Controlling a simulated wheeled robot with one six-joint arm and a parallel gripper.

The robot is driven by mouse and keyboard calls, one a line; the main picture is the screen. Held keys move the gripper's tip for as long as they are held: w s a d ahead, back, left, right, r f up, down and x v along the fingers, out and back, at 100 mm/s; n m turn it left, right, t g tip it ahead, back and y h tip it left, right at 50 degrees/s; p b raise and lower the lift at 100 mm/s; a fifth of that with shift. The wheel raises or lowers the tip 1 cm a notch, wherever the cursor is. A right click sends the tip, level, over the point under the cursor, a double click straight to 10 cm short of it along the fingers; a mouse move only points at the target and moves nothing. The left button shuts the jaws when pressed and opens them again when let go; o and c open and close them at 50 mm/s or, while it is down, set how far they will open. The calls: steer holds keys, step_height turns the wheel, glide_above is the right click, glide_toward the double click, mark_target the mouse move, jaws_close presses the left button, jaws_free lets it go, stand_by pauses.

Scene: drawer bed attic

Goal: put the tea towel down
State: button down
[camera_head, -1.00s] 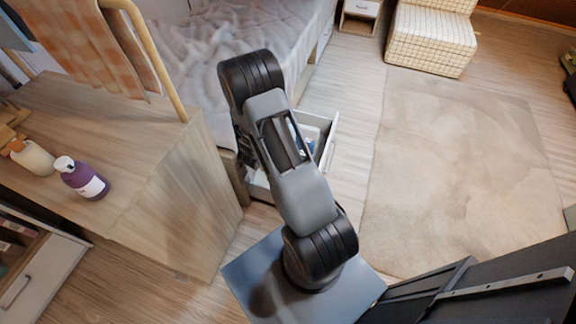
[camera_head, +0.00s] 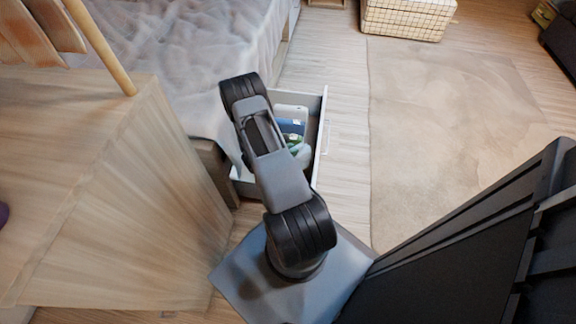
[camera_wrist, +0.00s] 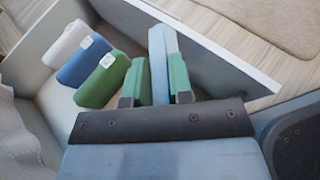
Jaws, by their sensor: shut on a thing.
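In the wrist view my gripper (camera_wrist: 159,72) is shut on a flat, pale blue-grey folded thing (camera_wrist: 158,45), which I take to be the tea towel. It stands on edge between the dark and green fingers, inside or just over the open drawer (camera_wrist: 222,50). Whether it touches the drawer floor I cannot tell. Left of it, a green bundle (camera_wrist: 103,80), a blue one (camera_wrist: 84,61) and a white one (camera_wrist: 66,43) lie in a row in the drawer. In the head view my arm partly covers the drawer (camera_head: 322,125).
The bed (camera_head: 185,50) with pale bedding is behind and left of the drawer. A wooden cabinet (camera_head: 110,190) stands at the left. Bare floor (camera_head: 345,120) and a beige rug (camera_head: 450,130) lie to the right. A checked pouf (camera_head: 408,18) stands at the back.

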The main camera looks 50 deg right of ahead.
step_height(320, 180, down, 12)
steer(key=b, duration=0.4)
steer(key=shift+f+b, duration=0.2)
steer(key=shift+b, duration=0.15)
steer(key=shift+f, duration=0.2)
steer(key=c, duration=1)
jaws_free()
steer(key=shift+r, duration=0.1)
steer(key=p+v, duration=0.3)
steer(key=v, duration=0.9)
steer(key=shift+r+p, duration=0.1)
steer(key=shift+p, duration=0.2)
